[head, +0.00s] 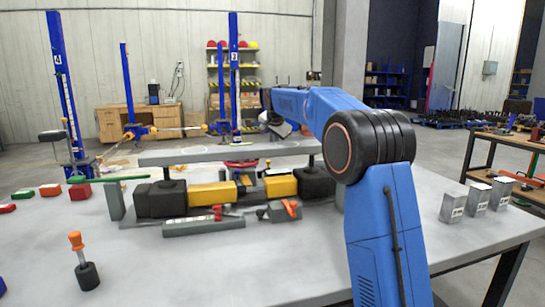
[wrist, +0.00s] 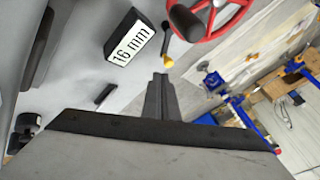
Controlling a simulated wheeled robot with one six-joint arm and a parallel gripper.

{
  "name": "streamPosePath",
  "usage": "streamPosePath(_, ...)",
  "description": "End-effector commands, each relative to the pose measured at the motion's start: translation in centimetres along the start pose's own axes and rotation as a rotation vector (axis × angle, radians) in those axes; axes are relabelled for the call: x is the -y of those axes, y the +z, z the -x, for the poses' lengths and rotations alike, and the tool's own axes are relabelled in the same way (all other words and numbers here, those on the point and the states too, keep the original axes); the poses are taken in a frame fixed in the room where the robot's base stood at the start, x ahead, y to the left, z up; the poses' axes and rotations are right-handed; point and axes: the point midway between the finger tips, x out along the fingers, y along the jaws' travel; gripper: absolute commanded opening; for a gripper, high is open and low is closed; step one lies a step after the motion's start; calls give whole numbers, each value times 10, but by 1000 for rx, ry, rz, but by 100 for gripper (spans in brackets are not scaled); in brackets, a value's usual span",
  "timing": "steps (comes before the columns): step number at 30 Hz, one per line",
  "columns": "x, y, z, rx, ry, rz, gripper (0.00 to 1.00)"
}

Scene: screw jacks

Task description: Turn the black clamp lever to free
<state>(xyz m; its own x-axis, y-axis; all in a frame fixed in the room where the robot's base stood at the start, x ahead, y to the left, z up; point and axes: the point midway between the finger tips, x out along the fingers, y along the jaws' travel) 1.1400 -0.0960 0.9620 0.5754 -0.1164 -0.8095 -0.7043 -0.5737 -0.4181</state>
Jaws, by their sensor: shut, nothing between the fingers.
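In the wrist view, a short black bar (wrist: 105,94) lies or sticks up against the grey surface, left of my gripper. A thin black rod with a yellow end (wrist: 167,62) stands beyond my fingertips, close to a red handwheel (wrist: 214,22) with a black grip (wrist: 186,22). I cannot tell for sure which black piece is the clamp lever. My gripper (wrist: 160,76) is shut and empty, apart from both pieces. The red handwheel also shows in the head view (head: 241,164), partly hidden behind a long grey beam. My gripper's tips are unclear there.
A dark block labelled 16 mm (wrist: 131,38) stands left of the rod. On the table, the grey beam (head: 215,154) rests above black and yellow blocks (head: 212,195). An orange-handled screwdriver (head: 77,250) stands front left; several grey blocks (head: 478,198) stand right.

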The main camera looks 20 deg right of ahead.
Motion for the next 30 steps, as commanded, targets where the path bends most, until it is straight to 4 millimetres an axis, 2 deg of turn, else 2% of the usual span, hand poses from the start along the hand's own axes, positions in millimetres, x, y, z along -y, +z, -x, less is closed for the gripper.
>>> streamPosePath(5, 0, 0, -20, 0, 1, -1, 0)
streamPosePath(12, -1, 0, -60, 1, 3, 1, 0)
streamPosePath(18, 0, 0, -86, 1, 2, 1, 0)
streamPosePath(24, 0, 0, -96, 0, 1, 1, 0)
streamPosePath(30, 0, 0, -98, 0, 0, 1, 0)
